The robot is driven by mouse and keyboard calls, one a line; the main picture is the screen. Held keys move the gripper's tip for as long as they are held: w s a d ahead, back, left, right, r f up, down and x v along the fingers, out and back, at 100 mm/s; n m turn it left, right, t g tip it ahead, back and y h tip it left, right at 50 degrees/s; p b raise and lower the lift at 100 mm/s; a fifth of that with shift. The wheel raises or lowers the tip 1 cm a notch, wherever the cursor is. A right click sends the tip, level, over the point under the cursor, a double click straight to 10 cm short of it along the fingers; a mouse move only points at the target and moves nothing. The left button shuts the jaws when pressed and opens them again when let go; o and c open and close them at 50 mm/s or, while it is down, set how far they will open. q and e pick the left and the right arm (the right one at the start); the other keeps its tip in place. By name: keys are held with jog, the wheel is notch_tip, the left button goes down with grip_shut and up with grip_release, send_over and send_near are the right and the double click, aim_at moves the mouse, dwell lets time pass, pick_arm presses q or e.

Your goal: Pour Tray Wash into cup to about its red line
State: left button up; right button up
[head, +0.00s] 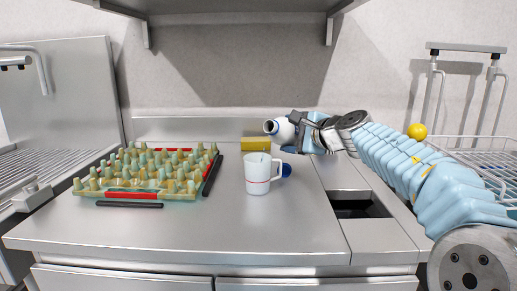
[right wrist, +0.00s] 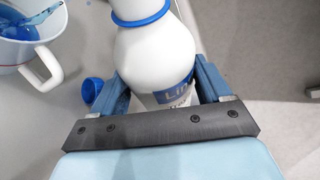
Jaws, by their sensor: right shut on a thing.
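The white cup (head: 257,184) stands upright on the steel counter, with a red line around its lower part and its handle at right. In the right wrist view the cup (right wrist: 47,60) shows blue inside, with a bluish streak above it; I cannot tell its level against the red line. My right gripper (head: 300,131) is shut on a white bottle (head: 283,131), tilted with its open mouth toward the cup, above and right of it. The right wrist view shows the bottle (right wrist: 150,55) between the fingers, with a blue neck ring and a partly hidden label reading "Lin". My left gripper is out of view.
A blue cap (head: 287,170) lies just right of the cup. A yellow block (head: 255,144) lies behind it. An egg tray (head: 120,194) with red strips sits at left. A dark opening (head: 358,208) is at right. The front counter is clear.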

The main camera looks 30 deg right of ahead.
aim_at(284, 118)
jog(key=shift+a+r, duration=0.25)
jog(key=shift+r, duration=0.1)
jog(key=shift+s+a+f+m+g+y, duration=0.1)
jog(key=shift+a+f+m+g+y, duration=0.2)
jog(key=shift+m, duration=0.6)
jog(key=shift+r, duration=0.1)
dwell(1.0)
jog(key=shift+a+r+m+g+y, duration=0.25)
jog(key=shift+r+m+g+y, duration=0.05)
jog(key=shift+m, duration=0.1)
jog(key=r, duration=0.1)
jog(key=r+m, duration=0.1)
jog(key=r, duration=0.1)
jog(key=shift+s+a+r+y, duration=0.1)
jog(key=shift+a+r+y, duration=0.25)
jog(key=shift+y, duration=0.05)
jog(key=m, duration=0.1)
jog(key=m+g+y, duration=0.1)
jog(key=d+m, duration=0.1)
jog(key=shift+w+r+y, duration=0.15)
jog(key=shift+w+y, duration=0.1)
jog(key=shift+y, duration=0.15)
jog(key=shift+d+f+m+g+y, duration=0.1)
jog(key=shift+f+m+g+y, duration=0.1)
jog(key=shift+m+y, duration=0.35)
jog(key=shift+f+m+g+y, duration=0.1)
jog(key=shift+m+g+y, duration=0.2)
jog(key=shift+m, duration=0.35)
jog(key=shift+r, duration=0.1)
